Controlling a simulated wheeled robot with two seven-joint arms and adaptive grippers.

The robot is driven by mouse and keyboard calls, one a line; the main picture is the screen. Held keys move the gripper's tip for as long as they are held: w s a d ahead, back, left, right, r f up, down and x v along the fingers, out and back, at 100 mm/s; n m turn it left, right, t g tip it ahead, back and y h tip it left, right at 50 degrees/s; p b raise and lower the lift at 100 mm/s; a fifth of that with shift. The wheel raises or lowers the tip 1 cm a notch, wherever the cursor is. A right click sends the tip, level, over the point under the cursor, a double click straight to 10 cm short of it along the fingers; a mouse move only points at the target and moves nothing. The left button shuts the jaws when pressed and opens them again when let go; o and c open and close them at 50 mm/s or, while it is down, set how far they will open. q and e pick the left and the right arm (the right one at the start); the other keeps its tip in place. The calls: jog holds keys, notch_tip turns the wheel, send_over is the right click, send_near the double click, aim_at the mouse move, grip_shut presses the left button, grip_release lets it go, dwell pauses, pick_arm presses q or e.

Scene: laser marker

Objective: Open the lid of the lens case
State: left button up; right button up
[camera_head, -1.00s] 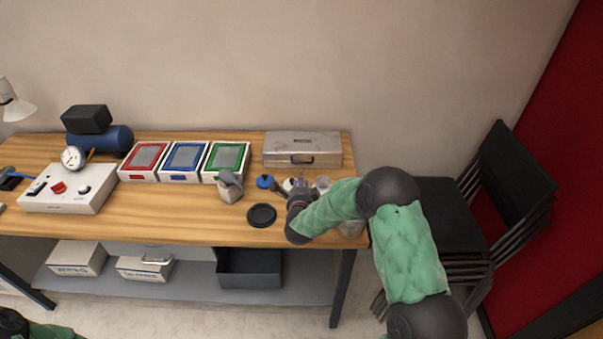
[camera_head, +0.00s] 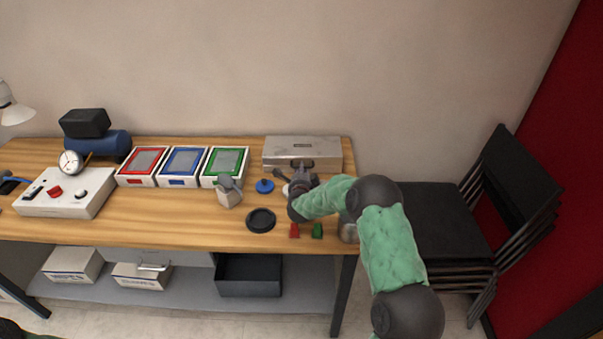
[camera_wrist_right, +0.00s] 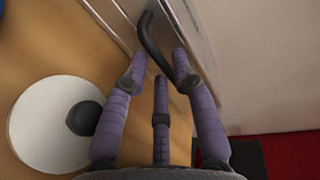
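The lens case (camera_head: 303,146) is a silver-grey metal box with its lid down, at the back right of the wooden table. Its front face and dark curved handle (camera_wrist_right: 153,38) fill the top of the right wrist view. My right gripper (camera_head: 301,174) is right in front of the case, partly covering the handle area in the head view. In the right wrist view its purple fingers (camera_wrist_right: 159,65) are spread apart, with tips close to the handle. I cannot tell whether they touch it. My left gripper is out of view.
A white disc with a dark knob (camera_wrist_right: 40,125) lies beside the fingers. A blue round piece (camera_head: 265,186), a black dish (camera_head: 261,220), and red (camera_head: 294,231) and green (camera_head: 317,231) pieces are nearby. Green-screened tray (camera_head: 225,160) stands left of the case.

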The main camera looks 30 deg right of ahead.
grip_shut()
